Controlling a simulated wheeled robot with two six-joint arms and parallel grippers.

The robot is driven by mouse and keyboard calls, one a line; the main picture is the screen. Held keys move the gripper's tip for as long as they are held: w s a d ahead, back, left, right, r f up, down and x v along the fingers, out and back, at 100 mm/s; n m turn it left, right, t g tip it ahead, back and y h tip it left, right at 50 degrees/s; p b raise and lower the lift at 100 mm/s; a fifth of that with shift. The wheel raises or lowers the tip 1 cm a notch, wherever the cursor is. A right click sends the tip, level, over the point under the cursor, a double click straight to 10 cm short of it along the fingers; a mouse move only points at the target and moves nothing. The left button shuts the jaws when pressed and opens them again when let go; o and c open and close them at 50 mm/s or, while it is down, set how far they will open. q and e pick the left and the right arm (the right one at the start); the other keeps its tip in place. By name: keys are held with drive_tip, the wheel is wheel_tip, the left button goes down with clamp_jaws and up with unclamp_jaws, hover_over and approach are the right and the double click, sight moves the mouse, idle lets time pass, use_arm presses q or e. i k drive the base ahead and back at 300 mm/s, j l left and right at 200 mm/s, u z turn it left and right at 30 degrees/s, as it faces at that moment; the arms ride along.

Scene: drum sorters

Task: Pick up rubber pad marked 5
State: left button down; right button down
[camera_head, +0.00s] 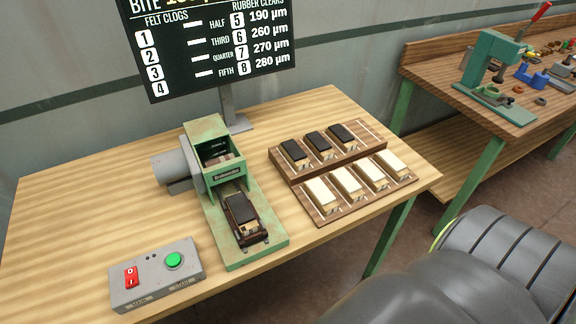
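Several rubber pads, dark on top with pale wooden bodies, are in view. One dark pad (295,152) sits at the left end of the upper step of the wooden rack (296,177), with a second dark pad (319,143) and a third dark pad (342,134) beside it to the right. The right end of that step looks empty. Another dark-topped pad (241,209) lies on the carriage of the green machine (211,211). No number is readable on any pad, so I cannot tell which is marked 5. Neither gripper is in view.
Pale felt blocks (347,183) fill the rack's lower step. A control box (155,275) with red switch and green button stands front left. A sign (209,45) stands behind. Bare tabletop (95,200) lies left of the machine. A second bench (430,80) is at right.

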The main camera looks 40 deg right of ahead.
sight(244, 218)
drive_tip(key=z, duration=0.75)
